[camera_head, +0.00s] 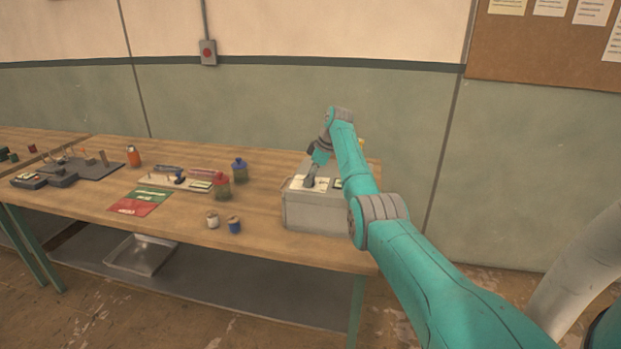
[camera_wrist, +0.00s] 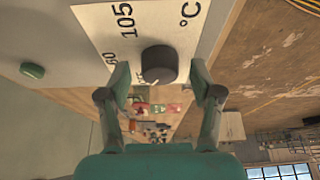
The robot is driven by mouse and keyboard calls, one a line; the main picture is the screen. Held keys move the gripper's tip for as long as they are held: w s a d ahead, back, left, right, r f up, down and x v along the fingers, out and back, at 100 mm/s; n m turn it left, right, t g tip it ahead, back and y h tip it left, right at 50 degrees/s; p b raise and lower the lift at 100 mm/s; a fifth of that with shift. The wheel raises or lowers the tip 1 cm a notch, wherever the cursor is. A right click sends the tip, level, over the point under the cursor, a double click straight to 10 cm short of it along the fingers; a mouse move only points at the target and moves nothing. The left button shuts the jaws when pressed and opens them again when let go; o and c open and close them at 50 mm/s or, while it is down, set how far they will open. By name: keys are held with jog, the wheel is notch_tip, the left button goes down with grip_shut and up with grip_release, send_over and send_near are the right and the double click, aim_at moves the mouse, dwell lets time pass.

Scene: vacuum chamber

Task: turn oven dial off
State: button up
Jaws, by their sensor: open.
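The oven dial (camera_wrist: 159,64) is a dark round knob on a white scale plate (camera_wrist: 120,45) marked 60, 105 and °C, seen in the wrist view. My gripper (camera_wrist: 160,80) is open, with one finger on each side of the dial; I cannot tell whether either finger touches it. In the head view, my gripper (camera_head: 312,178) is over the top of the grey oven box (camera_head: 315,216) at the right end of the workbench. The dial is hidden by my gripper there.
A green button (camera_wrist: 32,70) sits beside the plate in the wrist view. The wooden workbench (camera_head: 180,225) holds bottles, spools and a red-green card (camera_head: 142,202) left of the oven. Bare bench top lies directly left of the oven.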

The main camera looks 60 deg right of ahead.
jog(key=v, duration=1.2)
dwell(0.4)
